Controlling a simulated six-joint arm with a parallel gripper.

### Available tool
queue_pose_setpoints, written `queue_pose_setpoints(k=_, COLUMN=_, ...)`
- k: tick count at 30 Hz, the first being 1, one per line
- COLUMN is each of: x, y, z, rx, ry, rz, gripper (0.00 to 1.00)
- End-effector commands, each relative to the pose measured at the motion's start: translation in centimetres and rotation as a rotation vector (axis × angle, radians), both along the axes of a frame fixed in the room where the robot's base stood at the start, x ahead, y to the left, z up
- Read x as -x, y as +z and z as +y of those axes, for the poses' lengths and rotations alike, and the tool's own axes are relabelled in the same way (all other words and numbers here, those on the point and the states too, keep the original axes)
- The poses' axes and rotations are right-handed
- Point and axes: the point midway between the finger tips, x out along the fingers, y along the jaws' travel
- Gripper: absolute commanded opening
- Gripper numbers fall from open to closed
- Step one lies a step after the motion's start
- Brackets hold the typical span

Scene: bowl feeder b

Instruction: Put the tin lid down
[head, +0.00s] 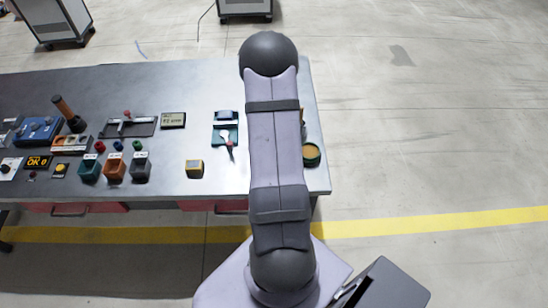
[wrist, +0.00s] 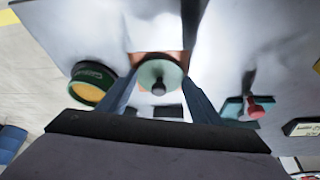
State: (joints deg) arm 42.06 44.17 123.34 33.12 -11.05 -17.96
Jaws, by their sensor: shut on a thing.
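The tin lid (wrist: 158,74) is a pale green disc with a dark knob in the middle, seen in the wrist view. My gripper (wrist: 160,80) has its two fingers on either side of the lid and is shut on it. A brown square patch (wrist: 138,59) shows partly behind the lid; I cannot tell whether the lid touches it. A round dark green tin (wrist: 92,83) with a yellow-orange inside stands open to the left of the lid. It also shows in the head view (head: 311,154), beside my arm. My arm hides the gripper and lid in the head view.
The table's right edge lies just past the tin. Bare tabletop surrounds the brown patch.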

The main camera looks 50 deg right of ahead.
Motion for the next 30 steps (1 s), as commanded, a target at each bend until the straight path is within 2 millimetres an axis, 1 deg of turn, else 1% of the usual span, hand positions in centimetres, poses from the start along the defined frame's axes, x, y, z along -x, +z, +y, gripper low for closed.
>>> queue_pose_setpoints(k=5, x=0.0, y=0.1, z=0.0, rx=0.000, ry=0.000, rz=0.000, gripper=0.37)
queue_pose_setpoints(k=10, x=0.0, y=-0.4, z=0.0, rx=0.000, ry=0.001, rz=0.000, gripper=0.37)
queue_pose_setpoints(k=11, x=0.0, y=-0.3, z=0.0, rx=0.000, ry=0.001, rz=0.000, gripper=0.66)
queue_pose_setpoints(k=12, x=0.0, y=-0.2, z=0.0, rx=0.000, ry=0.001, rz=0.000, gripper=0.75)
queue_pose_setpoints(k=13, x=0.0, y=-0.2, z=0.0, rx=0.000, ry=0.001, rz=0.000, gripper=0.77)
queue_pose_setpoints(k=23, x=0.0, y=-0.1, z=0.0, rx=0.000, ry=0.001, rz=0.000, gripper=0.77)
queue_pose_setpoints(k=26, x=0.0, y=0.4, z=0.1, rx=0.001, ry=0.001, rz=0.000, gripper=0.77)
queue_pose_setpoints(k=30, x=0.3, y=1.9, z=0.5, rx=0.000, ry=0.000, rz=-0.001, gripper=0.77)
